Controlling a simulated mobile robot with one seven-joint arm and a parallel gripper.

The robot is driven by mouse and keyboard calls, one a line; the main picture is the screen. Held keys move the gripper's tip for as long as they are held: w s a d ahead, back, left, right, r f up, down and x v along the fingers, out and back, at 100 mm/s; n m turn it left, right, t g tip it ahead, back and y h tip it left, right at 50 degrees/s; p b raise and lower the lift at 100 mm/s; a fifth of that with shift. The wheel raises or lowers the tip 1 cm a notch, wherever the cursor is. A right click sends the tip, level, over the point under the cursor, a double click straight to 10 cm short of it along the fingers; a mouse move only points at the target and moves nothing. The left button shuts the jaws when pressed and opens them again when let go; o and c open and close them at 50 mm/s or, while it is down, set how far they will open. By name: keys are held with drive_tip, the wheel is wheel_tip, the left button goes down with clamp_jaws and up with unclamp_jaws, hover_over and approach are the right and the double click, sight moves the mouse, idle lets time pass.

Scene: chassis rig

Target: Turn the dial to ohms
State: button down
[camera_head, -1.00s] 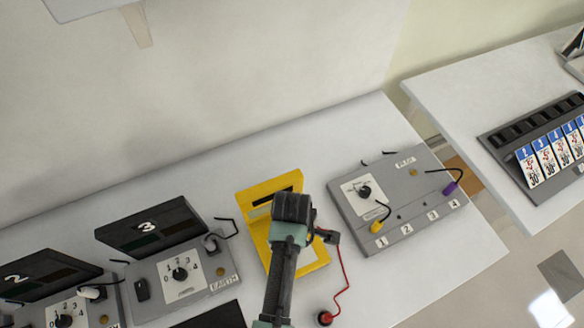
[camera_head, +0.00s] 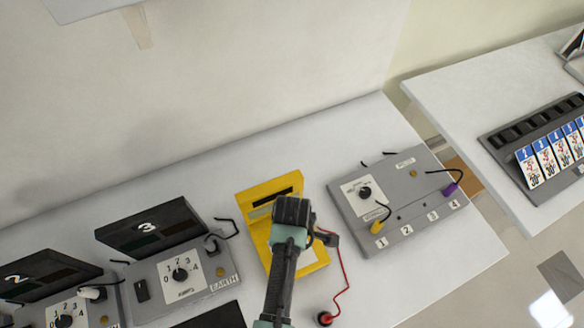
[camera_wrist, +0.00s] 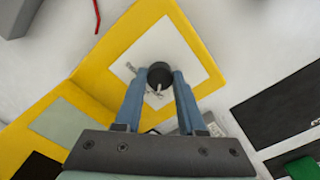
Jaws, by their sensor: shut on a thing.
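The yellow meter (camera_head: 290,181) stands on the white bench, mostly behind my arm in the head view. In the wrist view its yellow case (camera_wrist: 90,72) surrounds a white dial face (camera_wrist: 186,48). The black round dial (camera_wrist: 160,72) sits on that face. My gripper (camera_wrist: 158,80) has its two blue fingers shut on the dial, one on each side. Small markings show beside the dial, but I cannot read them or tell which setting it points to. In the head view my arm hides the dial and fingertips.
A grey box with numbered sockets (camera_head: 407,222) stands right of the meter. A red lead (camera_head: 346,278) runs to a red-and-black plug in front. Unit 3's grey dial box (camera_head: 208,262) stands left. The bench between the meter and the wall is clear.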

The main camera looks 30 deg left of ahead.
drive_tip(key=shift+m, duration=0.3)
drive_tip(key=m+p, duration=0.1)
drive_tip(key=m, duration=0.1)
drive_tip(key=shift+r+m+p, duration=0.1)
drive_tip(key=shift+m+p, duration=0.2)
drive_tip(key=shift+m, duration=0.1)
drive_tip(key=m+p, duration=0.1)
drive_tip(key=m, duration=0.4)
drive_tip(key=shift+p, duration=0.3)
drive_tip(key=m+p, duration=0.1)
drive_tip(key=m, duration=0.8)
drive_tip(key=shift+m, duration=0.3)
drive_tip(key=c, duration=0.5)
unclamp_jaws()
